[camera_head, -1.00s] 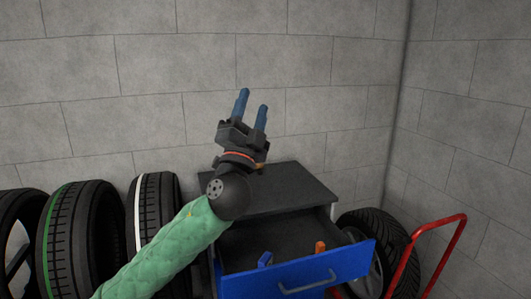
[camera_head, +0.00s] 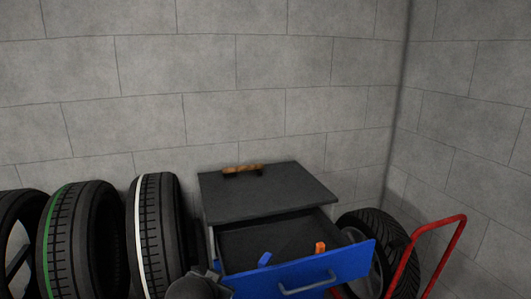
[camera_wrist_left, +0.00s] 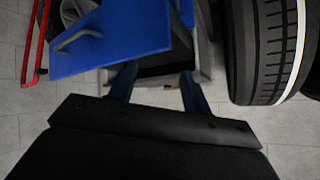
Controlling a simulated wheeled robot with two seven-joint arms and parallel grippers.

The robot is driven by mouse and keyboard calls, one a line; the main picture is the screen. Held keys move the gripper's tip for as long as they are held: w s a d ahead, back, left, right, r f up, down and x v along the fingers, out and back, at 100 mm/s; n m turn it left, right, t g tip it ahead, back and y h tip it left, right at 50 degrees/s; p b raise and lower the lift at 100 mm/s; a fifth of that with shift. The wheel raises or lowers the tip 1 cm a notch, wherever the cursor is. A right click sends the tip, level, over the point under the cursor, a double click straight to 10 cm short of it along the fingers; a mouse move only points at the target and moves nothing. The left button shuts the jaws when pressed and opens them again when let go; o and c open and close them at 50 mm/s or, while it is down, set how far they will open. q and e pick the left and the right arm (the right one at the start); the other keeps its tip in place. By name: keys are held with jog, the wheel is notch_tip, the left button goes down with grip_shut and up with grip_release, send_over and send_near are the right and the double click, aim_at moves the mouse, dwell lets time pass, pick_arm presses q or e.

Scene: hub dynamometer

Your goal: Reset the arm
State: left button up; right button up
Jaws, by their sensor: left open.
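My left arm shows in the head view only as a dark rounded part at the bottom, left of the open drawer. In the left wrist view my left gripper (camera_wrist_left: 157,88) is open, its two blue fingers apart with nothing held between them. The fingers appear in front of the blue-fronted drawer (camera_wrist_left: 115,35) and cabinet. The drawer also shows in the head view (camera_head: 300,276), pulled out of the dark cabinet (camera_head: 270,190). My right gripper is in neither view.
A blue item (camera_head: 264,259) and an orange item (camera_head: 320,247) are in the drawer. A brown-and-black tool (camera_head: 243,169) lies on the cabinet top. Tyres (camera_head: 155,230) stand left, another tyre (camera_head: 378,240) and a red tubular frame (camera_head: 430,225) right.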

pick_arm(q)
jog(key=s+a+f+n+g, duration=0.1)
jog(key=s+f+g, duration=0.3)
jog(key=s+f, duration=0.9)
jog(key=s+f+n+g, duration=0.1)
jog(key=s+f+g, duration=0.2)
jog(key=s+f, duration=1.1)
jog(key=s, duration=0.4)
jog(key=shift+a+n+g+h, duration=0.3)
jog(key=shift+a+g, duration=0.1)
jog(key=shift+s, duration=0.1)
